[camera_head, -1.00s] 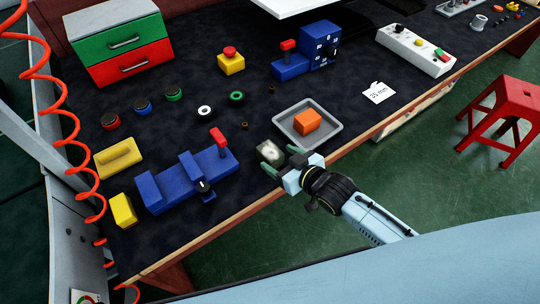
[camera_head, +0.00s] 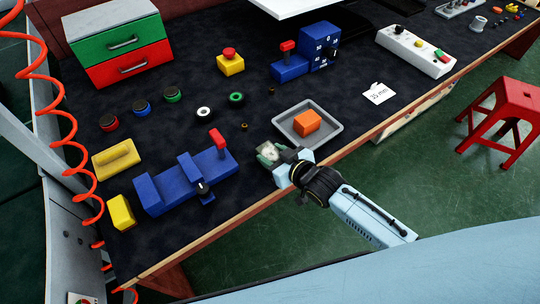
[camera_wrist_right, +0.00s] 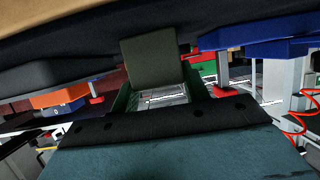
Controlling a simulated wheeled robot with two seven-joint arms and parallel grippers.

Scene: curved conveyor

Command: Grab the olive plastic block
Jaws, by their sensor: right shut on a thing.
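The olive plastic block (camera_head: 267,150) is at the front edge of the dark table, left of the grey tray; a pale patch shows on its top. My right gripper (camera_head: 274,155) comes from the lower right and is shut on it. In the right wrist view the olive block (camera_wrist_right: 152,62) sits between the two green fingers, its flat face toward the camera. Whether it touches the table cannot be told. My left gripper is not in view.
The grey tray (camera_head: 336,132) holding an orange block (camera_head: 307,122) stands close to the right of the gripper. A blue vise (camera_head: 187,181) with a red handle stands to the left. A wooden edge (camera_head: 235,215) runs along the table's front.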

